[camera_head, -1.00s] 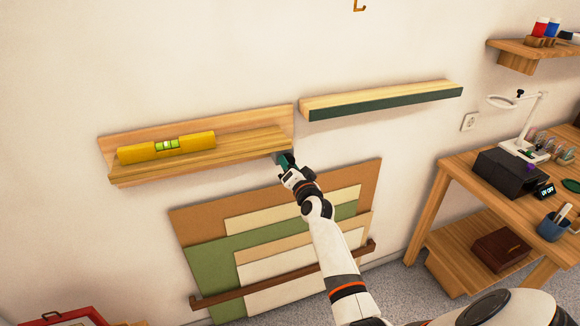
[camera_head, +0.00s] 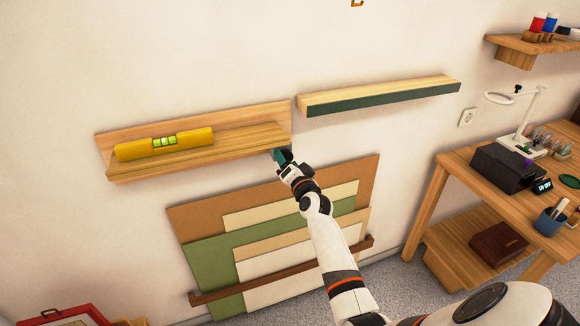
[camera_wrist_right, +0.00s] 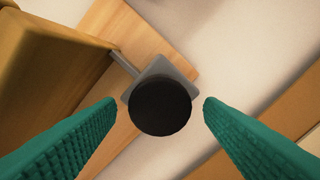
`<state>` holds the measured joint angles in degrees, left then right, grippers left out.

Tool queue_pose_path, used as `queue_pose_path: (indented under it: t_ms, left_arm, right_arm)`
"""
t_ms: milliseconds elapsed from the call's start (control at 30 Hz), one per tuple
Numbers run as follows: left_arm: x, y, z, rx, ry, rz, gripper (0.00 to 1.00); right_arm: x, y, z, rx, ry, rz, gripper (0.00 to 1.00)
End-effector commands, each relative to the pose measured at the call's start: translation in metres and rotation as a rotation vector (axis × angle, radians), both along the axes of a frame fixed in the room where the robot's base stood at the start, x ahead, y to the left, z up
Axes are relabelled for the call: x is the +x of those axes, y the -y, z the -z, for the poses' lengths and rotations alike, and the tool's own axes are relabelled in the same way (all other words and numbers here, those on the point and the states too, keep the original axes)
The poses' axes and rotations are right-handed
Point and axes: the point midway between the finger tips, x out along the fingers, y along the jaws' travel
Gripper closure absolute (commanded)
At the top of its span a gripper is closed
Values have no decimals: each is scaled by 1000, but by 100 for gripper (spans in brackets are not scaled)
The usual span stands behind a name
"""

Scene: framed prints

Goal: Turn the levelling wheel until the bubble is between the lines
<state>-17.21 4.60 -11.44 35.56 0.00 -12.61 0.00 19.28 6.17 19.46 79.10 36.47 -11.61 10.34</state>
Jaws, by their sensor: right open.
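The yellow spirit level (camera_head: 190,139) lies on the wooden wall shelf (camera_head: 225,144) at the left. Its green vial (camera_head: 164,141) shows in the head view, but the bubble is too small there to place against the lines. The levelling wheel (camera_wrist_right: 160,108) shows in the right wrist view as a black round knob on a grey mount below the shelf's end. My right gripper (camera_head: 279,155) is at the shelf's right end. Its green fingers stand open on either side of the wheel, with gaps on both sides. My left gripper is not in view.
A second shelf (camera_head: 380,97) with a dark green front hangs at the right. Large boards (camera_head: 190,222) lean on the wall below my right gripper. A wooden workbench (camera_head: 452,165) with a lamp and boxes stands at the right.

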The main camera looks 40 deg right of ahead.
Motion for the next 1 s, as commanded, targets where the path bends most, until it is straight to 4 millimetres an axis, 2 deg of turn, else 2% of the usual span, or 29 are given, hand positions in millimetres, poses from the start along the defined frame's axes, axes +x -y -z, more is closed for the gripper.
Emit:
queue_pose_path:
  t_ms: [167,400,600,767,1000]
  left_arm:
    - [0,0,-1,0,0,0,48]
    - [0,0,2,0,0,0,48]
    - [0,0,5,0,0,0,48]
    - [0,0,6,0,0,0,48]
    - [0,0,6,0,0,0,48]
  right_arm:
    - [-18,-5,1,1,-1,-1,38]
    - [-68,-17,3,1,-2,1,38]
    - [-102,-24,2,1,-2,1,38]
    - [-114,-27,2,2,-3,0,38]
    - [-116,-28,0,1,-1,0,38]
